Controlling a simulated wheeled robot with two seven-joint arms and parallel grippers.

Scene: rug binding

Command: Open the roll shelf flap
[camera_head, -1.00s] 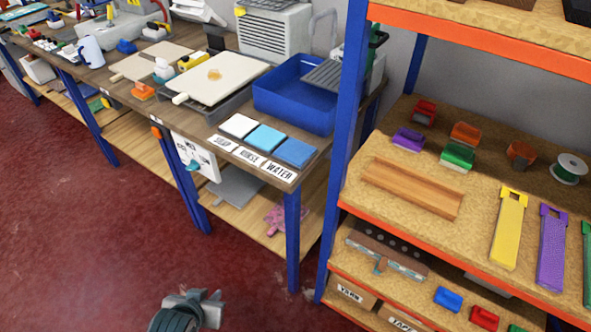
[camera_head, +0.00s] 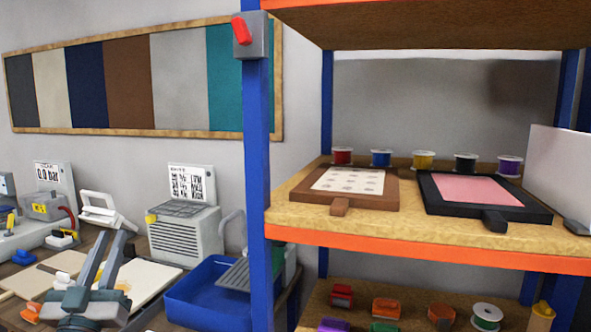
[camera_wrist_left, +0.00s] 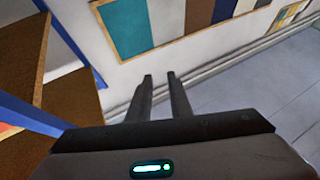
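No part is clearly recognisable as the roll shelf flap. The blue-posted shelf unit (camera_head: 430,250) stands at the right, with an orange front edge. A pale upright panel (camera_head: 558,172) stands at the right end of its middle shelf; I cannot tell whether it is the flap. A grey box with a red lever (camera_head: 240,29) is on the left front post. My left gripper (camera_head: 110,234) is low at the left in the head view, well left of the shelf and apart from it. Its fingers (camera_wrist_left: 158,76) are open and empty in the left wrist view. My right gripper is out of view.
Two framed screens (camera_head: 345,190) (camera_head: 478,195) and several spools (camera_head: 423,160) sit on the middle shelf. A blue bin (camera_head: 212,298) and a grey machine (camera_head: 185,232) stand on the workbench. A swatch board (camera_head: 150,85) hangs on the wall.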

